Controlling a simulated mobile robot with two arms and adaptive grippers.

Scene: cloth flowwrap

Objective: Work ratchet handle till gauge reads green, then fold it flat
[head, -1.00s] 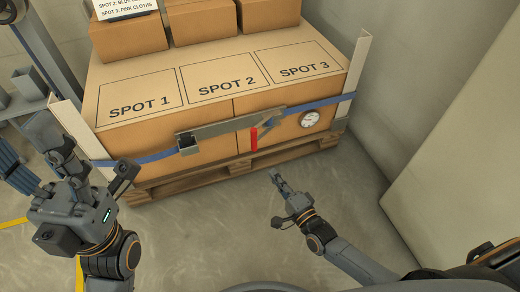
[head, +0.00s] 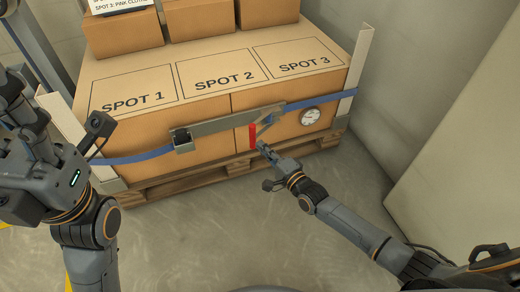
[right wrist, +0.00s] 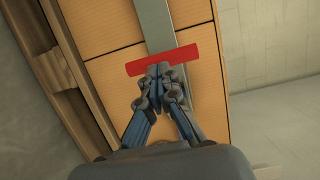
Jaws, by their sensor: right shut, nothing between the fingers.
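The ratchet's grey metal bar (head: 218,127) runs along the front of the strapped carton, with a red grip (head: 252,137) hanging at its right part. The round white gauge (head: 310,116) is to the right; its reading is too small to tell. My right gripper (head: 262,147) is shut and empty, its fingertips at the lower right of the red grip. In the right wrist view, the fingertips (right wrist: 160,72) overlap the lower edge of the red grip (right wrist: 178,60); contact is unclear. My left gripper (head: 18,105) is raised at the left edge, its fingers unclear.
A blue strap (head: 150,155) crosses the large carton (head: 215,100), marked with three spots, between pale corner posts (head: 360,60). Smaller boxes (head: 200,22) stand on top. The wooden pallet (head: 185,184) sits below. Floor in front is clear; a wall stands at right.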

